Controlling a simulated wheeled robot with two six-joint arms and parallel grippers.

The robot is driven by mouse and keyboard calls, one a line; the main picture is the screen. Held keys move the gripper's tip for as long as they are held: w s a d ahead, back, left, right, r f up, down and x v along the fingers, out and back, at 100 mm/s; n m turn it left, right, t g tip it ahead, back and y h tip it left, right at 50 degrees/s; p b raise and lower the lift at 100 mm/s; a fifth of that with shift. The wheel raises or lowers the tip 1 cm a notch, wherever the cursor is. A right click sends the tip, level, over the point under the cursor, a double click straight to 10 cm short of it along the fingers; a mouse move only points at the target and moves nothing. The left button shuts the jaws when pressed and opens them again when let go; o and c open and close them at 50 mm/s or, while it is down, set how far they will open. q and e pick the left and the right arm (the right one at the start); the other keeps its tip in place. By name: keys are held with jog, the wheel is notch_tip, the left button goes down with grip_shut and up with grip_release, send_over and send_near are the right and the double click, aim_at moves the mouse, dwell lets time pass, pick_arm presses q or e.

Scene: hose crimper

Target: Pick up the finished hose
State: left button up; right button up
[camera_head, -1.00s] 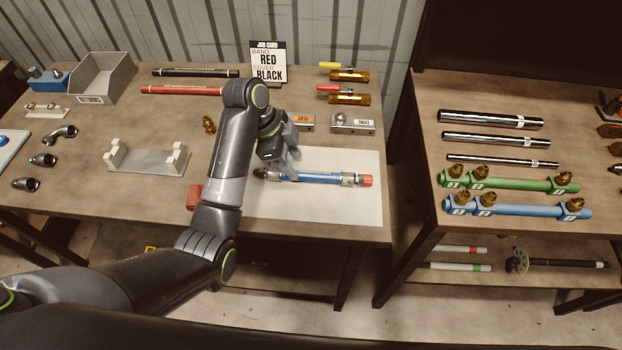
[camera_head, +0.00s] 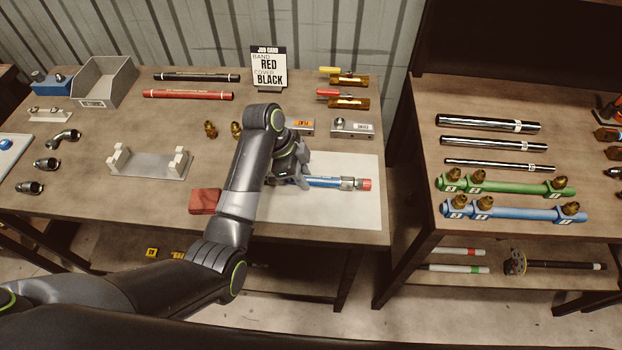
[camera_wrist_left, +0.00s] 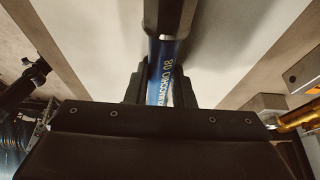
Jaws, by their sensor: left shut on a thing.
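The finished hose (camera_head: 325,183) is blue with a metal fitting and a red cap at its right end. It lies level on or just above the white mat (camera_head: 345,215); I cannot tell whether it touches. My left gripper (camera_head: 302,178) is over the hose, shut on its blue body left of the fitting. The arm hides the hose's left end. In the left wrist view the blue hose (camera_wrist_left: 160,70) with white lettering runs between the fingers (camera_wrist_left: 160,92). My right gripper is not in view.
A red block (camera_head: 205,201) lies left of the mat. A grey cradle (camera_head: 150,165) stands farther left. Two small labelled blocks (camera_head: 352,128) and yellow- and red-handled valves (camera_head: 348,78) are behind the mat. The job card (camera_head: 269,67) stands at the back.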

pick_arm(q)
grip_shut()
jog(key=shift+r, duration=0.1)
